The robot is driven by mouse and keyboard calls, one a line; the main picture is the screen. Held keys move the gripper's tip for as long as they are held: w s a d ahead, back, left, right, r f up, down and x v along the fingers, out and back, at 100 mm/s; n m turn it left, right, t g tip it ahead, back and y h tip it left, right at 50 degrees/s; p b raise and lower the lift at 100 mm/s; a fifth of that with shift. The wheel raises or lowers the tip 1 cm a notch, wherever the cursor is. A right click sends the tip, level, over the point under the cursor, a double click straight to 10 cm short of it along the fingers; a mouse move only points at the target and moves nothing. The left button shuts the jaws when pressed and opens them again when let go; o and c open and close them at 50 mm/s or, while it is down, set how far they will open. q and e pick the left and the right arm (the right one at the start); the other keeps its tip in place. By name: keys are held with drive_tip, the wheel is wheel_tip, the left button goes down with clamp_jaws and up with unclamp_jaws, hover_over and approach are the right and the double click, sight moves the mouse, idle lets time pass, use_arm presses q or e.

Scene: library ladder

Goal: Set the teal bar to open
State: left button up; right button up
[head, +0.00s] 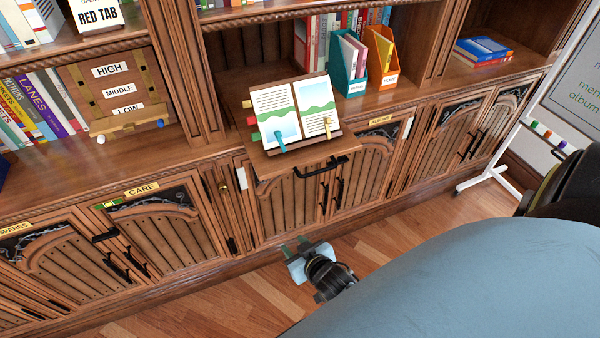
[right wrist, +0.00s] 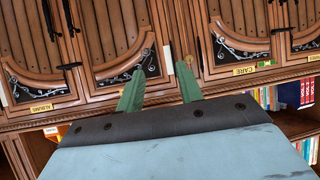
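A small teal bar (head: 281,141) stands at the lower edge of the left page of an open book (head: 294,112). It leans slightly and overlaps the page's lower part. The book rests on a tilted wooden stand over a pulled-out shelf (head: 300,160). My right gripper (head: 294,246) is low in front of the cabinet doors, well below the bar and apart from it. The right wrist view shows its green fingers (right wrist: 160,85) spread with nothing between them. The teal bar cannot be made out in that view. My left gripper is not in view.
A yellow bar (head: 327,127) stands on the right page. A black handle (head: 321,167) juts from the shelf front. Coloured tabs show left of the book. Teal and orange file holders (head: 380,55) stand behind. A whiteboard stand (head: 497,170) is at the right. Floor before the cabinets is clear.

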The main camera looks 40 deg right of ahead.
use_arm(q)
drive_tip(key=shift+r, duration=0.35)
use_arm(e)
drive_tip(key=s+a+f+g, duration=0.1)
drive_tip(key=s+f, duration=0.2)
drive_tip(key=f, duration=0.2)
drive_tip(key=shift+s+a+g, duration=0.15)
drive_tip(key=shift+s+g, duration=0.15)
drive_tip(key=shift+g, duration=0.1)
drive_tip(key=n+t+h+b, duration=0.1)
drive_tip(key=t+b, duration=0.1)
drive_tip(key=t, duration=0.6)
approach(279, 135)
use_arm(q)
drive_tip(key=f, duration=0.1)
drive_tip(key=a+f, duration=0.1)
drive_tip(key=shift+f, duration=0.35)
use_arm(e)
drive_tip(key=w, duration=0.5)
drive_tip(key=w+d, duration=0.1)
drive_tip(key=w, duration=0.2)
drive_tip(key=shift+w+r, duration=0.1)
drive_tip(key=shift+r, duration=0.1)
drive_tip(key=shift+c, duration=0.3)
drive_tip(key=shift+a, duration=0.1)
clamp_jaws()
